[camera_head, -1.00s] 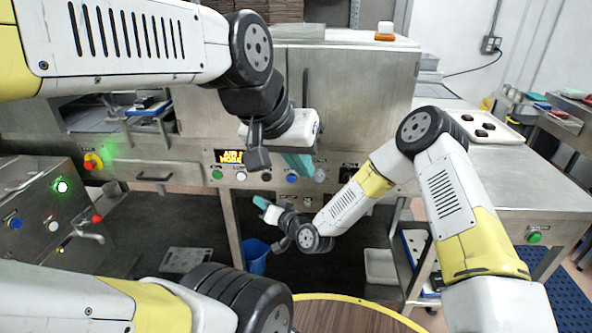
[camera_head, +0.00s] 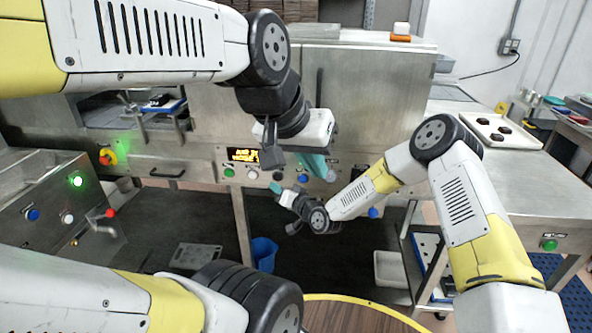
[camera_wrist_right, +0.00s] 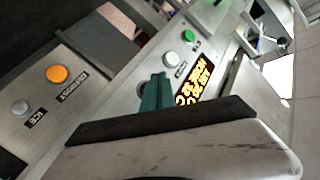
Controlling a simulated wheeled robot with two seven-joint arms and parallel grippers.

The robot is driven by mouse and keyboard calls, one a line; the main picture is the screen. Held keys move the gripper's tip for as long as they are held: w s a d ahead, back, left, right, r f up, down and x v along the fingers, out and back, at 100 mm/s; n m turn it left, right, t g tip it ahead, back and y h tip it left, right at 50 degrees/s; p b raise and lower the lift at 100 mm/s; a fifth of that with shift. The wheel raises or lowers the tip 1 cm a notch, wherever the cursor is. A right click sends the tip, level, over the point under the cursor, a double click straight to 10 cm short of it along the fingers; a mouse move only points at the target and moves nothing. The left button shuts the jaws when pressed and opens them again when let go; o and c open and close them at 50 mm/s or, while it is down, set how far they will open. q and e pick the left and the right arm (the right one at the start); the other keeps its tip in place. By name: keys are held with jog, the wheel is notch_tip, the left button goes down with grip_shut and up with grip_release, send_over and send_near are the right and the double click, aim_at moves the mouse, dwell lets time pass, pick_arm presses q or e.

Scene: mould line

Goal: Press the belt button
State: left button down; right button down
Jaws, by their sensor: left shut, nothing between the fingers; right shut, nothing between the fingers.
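The steel machine's front panel (camera_head: 205,176) carries a row of buttons under a lit yellow display (camera_head: 243,157). A green button (camera_head: 229,172), a white button (camera_head: 252,173) and a blue button (camera_head: 303,178) show there. I cannot read which label says belt. My right gripper (camera_head: 277,189) is shut and empty, its teal tips just below the row. In the right wrist view its teal fingers (camera_wrist_right: 155,92) point at the panel beside a white button (camera_wrist_right: 171,59); a green button (camera_wrist_right: 188,36) and an orange button (camera_wrist_right: 57,74) also show. My left gripper (camera_head: 315,164) is shut and empty before the panel.
A red emergency knob (camera_head: 107,157) is on the panel's left. A second control box (camera_head: 50,200) with a glowing green light stands at the left. A blue bucket (camera_head: 264,254) is on the floor. A tray with dark pieces (camera_head: 478,127) lies on the right bench.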

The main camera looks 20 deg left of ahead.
aim_at(277, 177)
jog(key=shift+w+a, duration=0.25)
jog(key=shift+w, duration=0.7)
dwell(1.4)
jog(key=shift+w, duration=0.4)
